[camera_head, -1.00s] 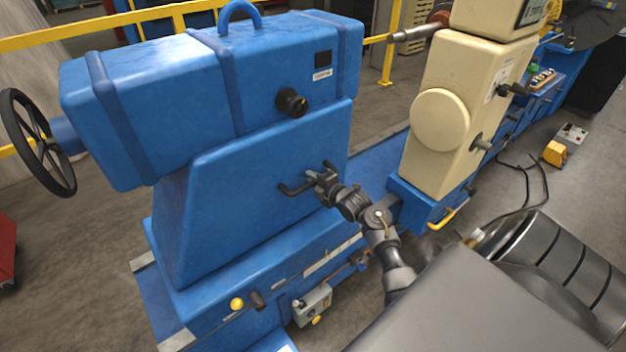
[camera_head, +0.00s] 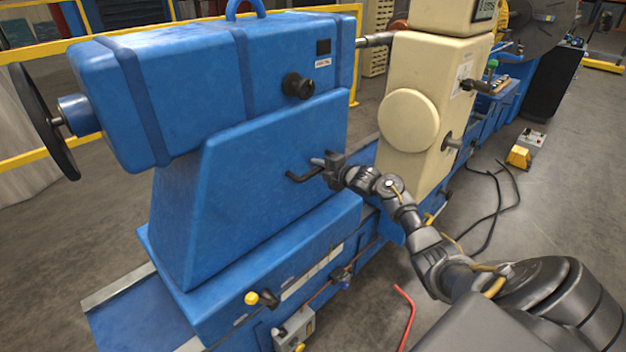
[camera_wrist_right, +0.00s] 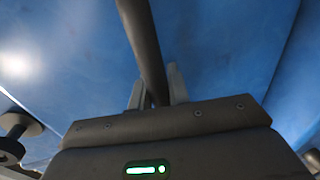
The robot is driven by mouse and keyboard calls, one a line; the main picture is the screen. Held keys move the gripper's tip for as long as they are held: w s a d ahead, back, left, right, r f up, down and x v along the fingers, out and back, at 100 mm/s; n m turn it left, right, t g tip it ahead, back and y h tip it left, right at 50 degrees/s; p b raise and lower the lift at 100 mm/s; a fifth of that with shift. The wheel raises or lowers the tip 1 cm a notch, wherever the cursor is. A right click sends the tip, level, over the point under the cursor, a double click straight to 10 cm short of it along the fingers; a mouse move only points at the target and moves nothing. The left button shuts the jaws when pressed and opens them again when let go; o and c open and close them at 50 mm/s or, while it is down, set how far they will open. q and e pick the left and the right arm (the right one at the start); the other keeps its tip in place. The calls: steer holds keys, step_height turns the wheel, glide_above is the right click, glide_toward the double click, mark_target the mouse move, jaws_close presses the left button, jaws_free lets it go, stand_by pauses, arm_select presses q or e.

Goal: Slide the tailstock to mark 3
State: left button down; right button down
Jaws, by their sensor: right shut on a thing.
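The tailstock (camera_head: 265,185) is the large blue housing filling the left and middle of the head view. A dark bar handle (camera_head: 302,176) sticks out from its near side. My right gripper (camera_head: 326,164) is shut on this handle. In the right wrist view the handle (camera_wrist_right: 145,45) runs between the two fingers (camera_wrist_right: 156,88), with the blue side behind. A pale scale strip (camera_head: 312,278) runs along the lower blue base; its marks are too small to read. My left gripper is not in view.
A cream headstock unit (camera_head: 425,110) stands to the right of the tailstock. A yellow-knobbed lever (camera_head: 262,298) and a grey switch box (camera_head: 294,328) sit low at the front. A red hose (camera_head: 407,310) and black cables (camera_head: 495,205) lie on the floor. A yellow rail (camera_head: 30,160) runs behind.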

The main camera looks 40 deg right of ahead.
steer(key=shift+d+r, duration=0.15)
steer(key=shift+d, duration=0.25)
steer(key=c, duration=1.6)
jaws_free()
steer(key=shift+d, duration=0.1)
steer(key=shift+s, duration=0.4)
steer(key=b+v, duration=0.1)
steer(key=v, duration=0.9)
steer(key=shift+b, duration=0.4)
